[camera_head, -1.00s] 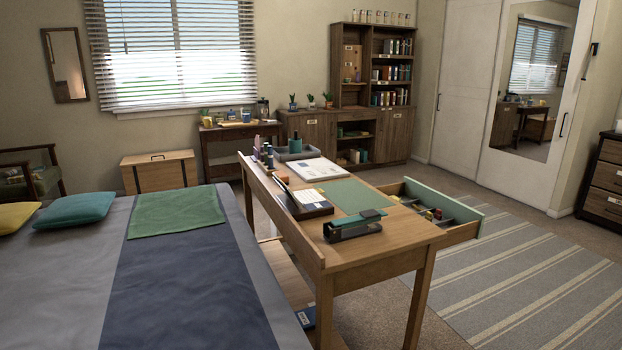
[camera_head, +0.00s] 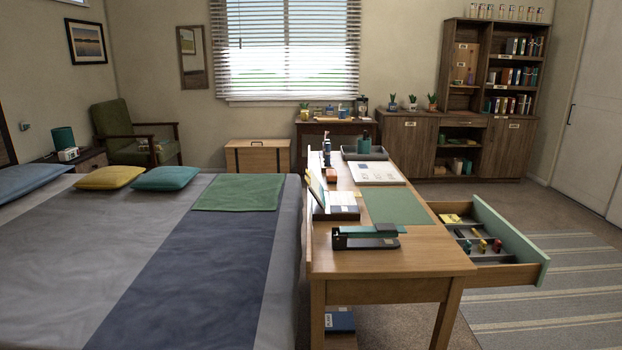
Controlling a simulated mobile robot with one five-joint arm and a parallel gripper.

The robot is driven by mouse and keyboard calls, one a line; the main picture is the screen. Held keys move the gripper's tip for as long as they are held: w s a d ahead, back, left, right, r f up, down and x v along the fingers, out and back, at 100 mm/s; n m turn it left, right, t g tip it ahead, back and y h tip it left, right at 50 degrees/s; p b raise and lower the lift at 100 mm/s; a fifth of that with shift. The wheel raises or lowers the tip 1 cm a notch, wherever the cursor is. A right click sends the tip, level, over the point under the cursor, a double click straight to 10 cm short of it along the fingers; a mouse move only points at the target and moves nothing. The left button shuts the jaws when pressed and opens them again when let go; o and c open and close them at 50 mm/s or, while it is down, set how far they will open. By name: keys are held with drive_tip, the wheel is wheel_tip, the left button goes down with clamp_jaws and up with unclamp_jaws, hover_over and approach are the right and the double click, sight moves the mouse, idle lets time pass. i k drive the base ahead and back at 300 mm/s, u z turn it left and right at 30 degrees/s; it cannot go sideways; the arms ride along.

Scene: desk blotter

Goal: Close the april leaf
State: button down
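A wooden desk (camera_head: 430,255) stands in the middle of the view. A green blotter (camera_head: 395,206) lies on its top. Behind the blotter lies a flat white sheet or pad (camera_head: 376,173) with a printed patch. To the blotter's left is a dark, low stand (camera_head: 342,213) with a tilted panel (camera_head: 317,190) rising at its left side. No lettering is readable, so I cannot tell which of these is the april leaf. My gripper is not in view.
A drawer (camera_head: 515,250) stands open at the desk's right, holding small items. A bed (camera_head: 160,270) fills the left side. A striped rug (camera_head: 560,310) lies on clear floor at right.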

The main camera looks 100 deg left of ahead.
sight(316, 185)
drive_tip(key=u, duration=0.55)
drive_tip(key=k, duration=0.2)
drive_tip(key=u, duration=2.35)
drive_tip(key=k, duration=0.15)
drive_tip(key=u, duration=1.55)
drive_tip(key=k, duration=0.5)
drive_tip(key=z, duration=0.55)
drive_tip(key=i, duration=1.05)
drive_tip(key=u, duration=0.1)
